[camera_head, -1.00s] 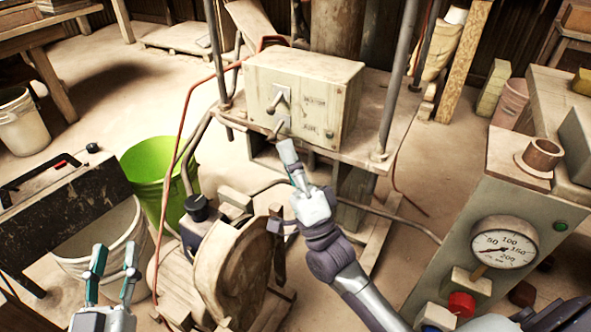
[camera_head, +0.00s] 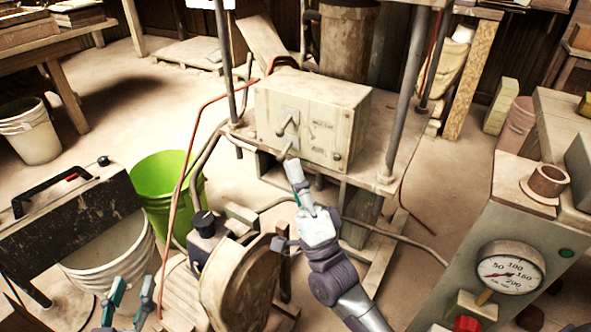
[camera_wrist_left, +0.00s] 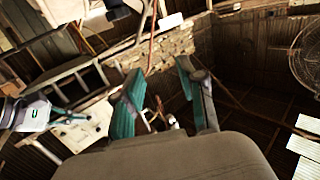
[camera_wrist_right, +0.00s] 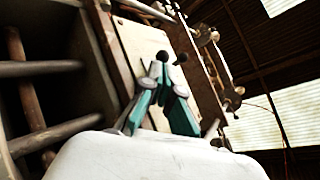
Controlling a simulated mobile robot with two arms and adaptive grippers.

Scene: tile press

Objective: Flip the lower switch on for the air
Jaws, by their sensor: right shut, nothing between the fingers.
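A worn cream switch box (camera_head: 325,122) stands on the press frame, with two grey levers on its front. The upper lever (camera_head: 288,122) and the lower lever (camera_head: 288,148) both slant down and to the left. My right gripper (camera_head: 294,170) is shut and empty. Its tips are just below and right of the lower lever's end; I cannot tell whether they touch. The right wrist view shows its closed teal fingers (camera_wrist_right: 165,85) before a pale panel. Two dark round knobs are near the tips there. My left gripper (camera_head: 130,295) is open and empty at lower left.
Steel posts (camera_head: 401,95) flank the box. A red hose (camera_head: 188,160) and a round wooden wheel (camera_head: 240,280) are left of my right arm. A gauge cabinet (camera_head: 490,225) stands right. A green bucket (camera_head: 165,180) and white bucket (camera_head: 110,255) are left.

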